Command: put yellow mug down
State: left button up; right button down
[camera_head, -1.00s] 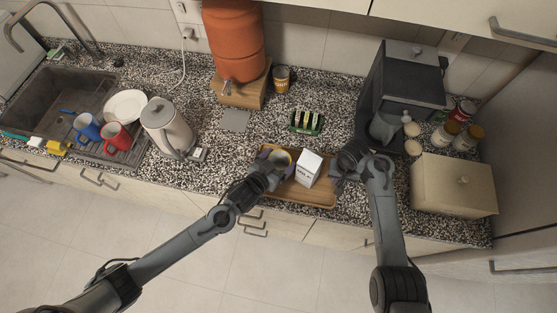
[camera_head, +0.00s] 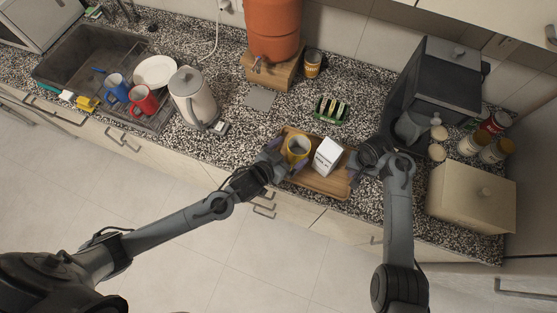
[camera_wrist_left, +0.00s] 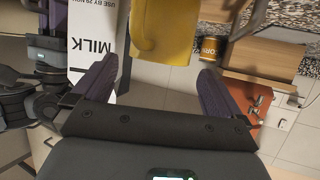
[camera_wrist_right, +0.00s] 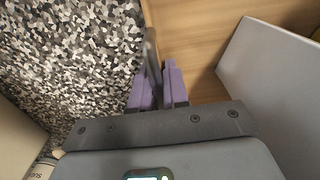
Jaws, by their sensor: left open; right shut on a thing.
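The yellow mug (camera_head: 291,151) stands upright on the wooden tray (camera_head: 327,187), at its left part beside the white milk carton (camera_head: 327,156). In the left wrist view the mug (camera_wrist_left: 172,35) is ahead of the fingertips, next to the carton (camera_wrist_left: 93,45) marked MILK. My left gripper (camera_head: 281,158) is open just left of the mug; its purple fingers (camera_wrist_left: 160,82) hold nothing. My right gripper (camera_wrist_right: 160,80) is shut on the tray's right rim; the arm partly hides this in the head view.
The kettle (camera_head: 194,98) and the sink (camera_head: 60,68) with a blue mug (camera_head: 117,88) and a red mug (camera_head: 143,101) are to the left. A green rack (camera_head: 331,110) stands behind the tray. A coffee machine (camera_head: 437,80), jars and a beige box (camera_head: 472,197) crowd the right.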

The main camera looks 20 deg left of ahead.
pick_arm(q)
jog(key=s+a+r+g+y, duration=0.1)
jog(key=s+a+g, duration=0.3)
jog(key=s, duration=0.7)
jog(key=s+a+r+n+g+y, duration=0.1)
jog(key=s+a+g, duration=0.4)
jog(key=s, duration=0.6)
jog(key=shift+a+r+n+y, duration=0.25)
jog(key=shift+r+y, duration=0.4)
jog(key=shift+y, duration=0.45)
pick_arm(e)
jog(key=c, duration=1)
grip_release()
jog(key=shift+c, duration=0.2)
